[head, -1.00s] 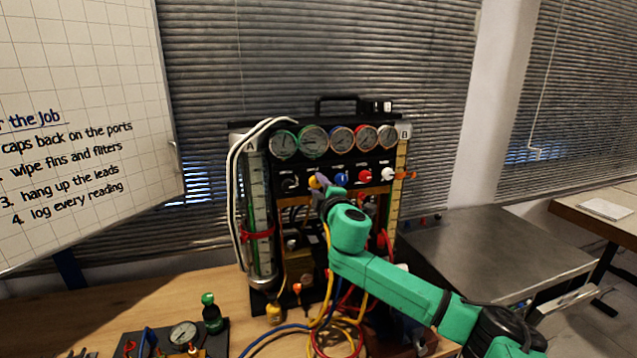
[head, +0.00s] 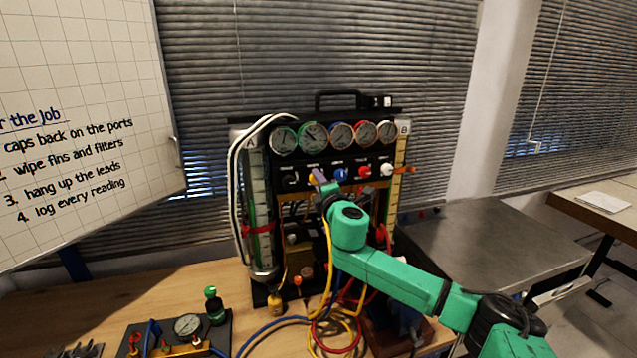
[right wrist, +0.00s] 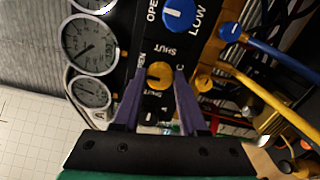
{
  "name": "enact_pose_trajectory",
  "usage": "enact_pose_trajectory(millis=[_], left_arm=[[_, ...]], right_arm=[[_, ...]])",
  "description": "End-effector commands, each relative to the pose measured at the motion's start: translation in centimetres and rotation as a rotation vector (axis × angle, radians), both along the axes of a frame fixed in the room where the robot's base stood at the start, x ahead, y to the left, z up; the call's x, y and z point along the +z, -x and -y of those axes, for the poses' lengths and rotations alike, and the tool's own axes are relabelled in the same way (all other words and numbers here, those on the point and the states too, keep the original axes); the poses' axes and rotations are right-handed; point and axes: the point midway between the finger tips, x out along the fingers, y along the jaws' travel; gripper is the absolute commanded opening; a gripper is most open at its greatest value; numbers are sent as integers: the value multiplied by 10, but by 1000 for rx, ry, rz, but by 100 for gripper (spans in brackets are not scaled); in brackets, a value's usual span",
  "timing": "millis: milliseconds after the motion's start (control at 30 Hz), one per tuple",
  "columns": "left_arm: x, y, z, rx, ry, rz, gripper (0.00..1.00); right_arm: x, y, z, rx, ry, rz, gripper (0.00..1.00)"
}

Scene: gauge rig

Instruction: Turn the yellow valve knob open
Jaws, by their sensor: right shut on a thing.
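The yellow valve knob (right wrist: 159,75) sits on the black panel of the gauge rig, between SHUT and OPEN lettering, in the right wrist view. My right gripper (right wrist: 157,88) has its two purple fingers on either side of the knob and is shut on it. In the head view the same right gripper (head: 320,178) reaches the knob row from the lower right, and its fingers and wrist mostly hide the yellow knob (head: 311,179). How far the knob is turned I cannot tell. My left gripper is in neither view.
A blue knob (head: 341,174), a red knob (head: 365,172) and a white knob (head: 387,170) stand to the right in the same row. Several gauges (head: 341,135) are above. Coloured hoses (head: 335,335) hang below. A steel-topped surface (head: 490,240) lies at the right.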

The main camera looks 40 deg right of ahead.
Motion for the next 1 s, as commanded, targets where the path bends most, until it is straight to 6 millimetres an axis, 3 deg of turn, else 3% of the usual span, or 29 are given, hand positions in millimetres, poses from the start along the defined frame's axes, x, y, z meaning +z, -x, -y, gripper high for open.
enact_pose_trajectory(millis=[167, 200, 233, 267, 667, 1000], left_arm=[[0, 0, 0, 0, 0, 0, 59], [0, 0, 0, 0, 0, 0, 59], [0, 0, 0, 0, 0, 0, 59], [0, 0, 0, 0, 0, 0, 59], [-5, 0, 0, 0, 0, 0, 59], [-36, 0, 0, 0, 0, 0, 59]], right_arm=[[0, 0, 0, -1, 2, 0, 0], [0, 0, 0, -1, 1, 1, 57], [0, 0, 0, -1, 1, 1, 69], [0, 0, 0, -1, 1, 1, 72], [-2, 7, -1, -2, -1, 1, 72], [-8, 62, -20, -3, 0, -5, 72]])
